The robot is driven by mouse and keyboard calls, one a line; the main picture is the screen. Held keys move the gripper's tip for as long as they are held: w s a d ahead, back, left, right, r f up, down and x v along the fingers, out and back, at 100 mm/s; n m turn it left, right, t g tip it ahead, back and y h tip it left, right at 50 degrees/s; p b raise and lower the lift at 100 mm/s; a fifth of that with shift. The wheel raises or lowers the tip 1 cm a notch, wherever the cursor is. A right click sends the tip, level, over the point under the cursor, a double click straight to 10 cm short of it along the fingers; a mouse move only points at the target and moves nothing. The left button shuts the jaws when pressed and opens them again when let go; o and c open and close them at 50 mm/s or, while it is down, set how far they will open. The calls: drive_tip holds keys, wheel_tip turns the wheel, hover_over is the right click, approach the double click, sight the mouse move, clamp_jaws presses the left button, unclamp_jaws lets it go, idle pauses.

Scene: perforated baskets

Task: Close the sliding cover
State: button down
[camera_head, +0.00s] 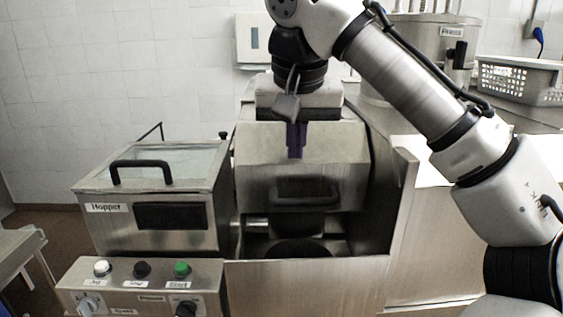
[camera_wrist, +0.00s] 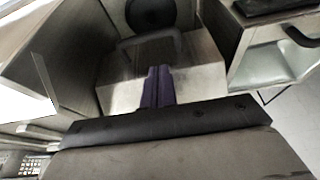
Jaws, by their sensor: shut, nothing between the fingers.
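The sliding cover (camera_head: 340,150) is a brushed-metal panel in the middle of the machine, with a dark bar handle (camera_head: 304,192) on its lower front. The cover also shows in the wrist view (camera_wrist: 203,80), with its handle (camera_wrist: 152,40) beyond my fingertips. Below the cover is an open gap with a dark round part (camera_head: 300,249) inside. My gripper (camera_head: 296,155) points down, with its purple fingers together and empty, in front of or over the cover's upper part and above the handle. In the wrist view the fingers (camera_wrist: 157,70) overlap the cover; I cannot tell whether they touch it.
A hopper box (camera_head: 165,195) with a glass lid and black handle stands on the left. A control panel (camera_head: 140,285) with knobs and buttons is in front of it. A metal side wall (camera_head: 400,215) bounds the cover on the right. A perforated basket (camera_head: 520,80) stands at the back right.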

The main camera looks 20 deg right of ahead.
sight(293, 184)
drive_tip(key=p+x, duration=0.2)
drive_tip(key=x, duration=0.7)
drive_tip(key=shift+w+f, duration=0.15)
drive_tip(key=shift+f, duration=0.1)
drive_tip(key=s+a+b, duration=0.2)
drive_tip(key=s+a, duration=0.1)
drive_tip(key=s, duration=1)
drive_tip(key=shift+a, duration=0.4)
drive_tip(key=shift+s, duration=0.1)
